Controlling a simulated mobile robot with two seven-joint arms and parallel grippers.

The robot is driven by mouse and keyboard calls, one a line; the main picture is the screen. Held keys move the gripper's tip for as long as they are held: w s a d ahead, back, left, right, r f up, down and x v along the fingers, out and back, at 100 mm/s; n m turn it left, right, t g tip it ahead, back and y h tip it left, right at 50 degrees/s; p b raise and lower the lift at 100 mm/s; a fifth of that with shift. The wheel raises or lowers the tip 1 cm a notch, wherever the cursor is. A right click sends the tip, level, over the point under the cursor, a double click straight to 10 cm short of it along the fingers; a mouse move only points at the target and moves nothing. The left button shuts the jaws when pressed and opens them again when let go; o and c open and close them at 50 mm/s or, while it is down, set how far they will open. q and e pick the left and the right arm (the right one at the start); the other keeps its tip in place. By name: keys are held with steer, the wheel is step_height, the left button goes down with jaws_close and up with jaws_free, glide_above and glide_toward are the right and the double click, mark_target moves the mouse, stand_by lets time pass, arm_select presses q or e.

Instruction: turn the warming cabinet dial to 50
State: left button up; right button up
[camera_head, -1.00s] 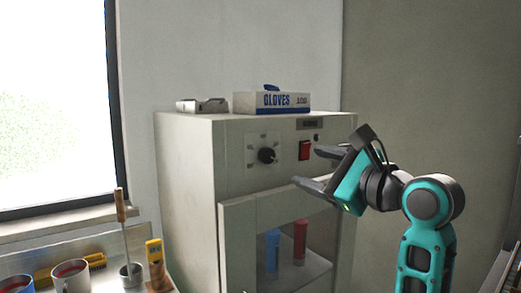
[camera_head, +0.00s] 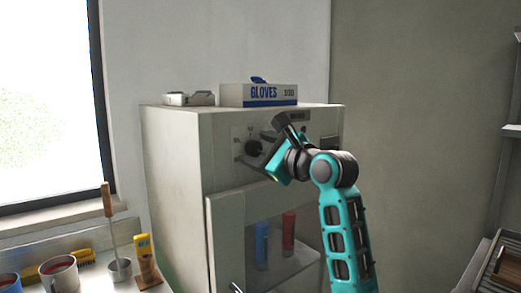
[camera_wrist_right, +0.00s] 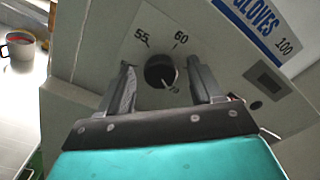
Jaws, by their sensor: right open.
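The warming cabinet (camera_head: 172,165) stands against the wall, a pale box with a glazed door. Its dial (camera_head: 254,148) is a round black knob on a light plate on the upper front. In the right wrist view the dial (camera_wrist_right: 158,70) sits between my right gripper's open fingers (camera_wrist_right: 163,82), one on each side. I cannot tell whether they touch it. Marks 55 and 60 show above the knob; a light pointer line runs toward its lower right, and the mark there is too small to read. My right gripper (camera_head: 253,151) partly covers the panel in the head view. My left gripper is not in view.
A glove box (camera_head: 258,95) and a small metal item (camera_head: 188,99) lie on the cabinet top. Red and blue tubes show behind the door glass. Cups and tools stand on the bench at lower left. A rack (camera_head: 505,190) stands at right.

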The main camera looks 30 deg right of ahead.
steer(key=shift+c, duration=0.3)
steer(key=c, duration=1)
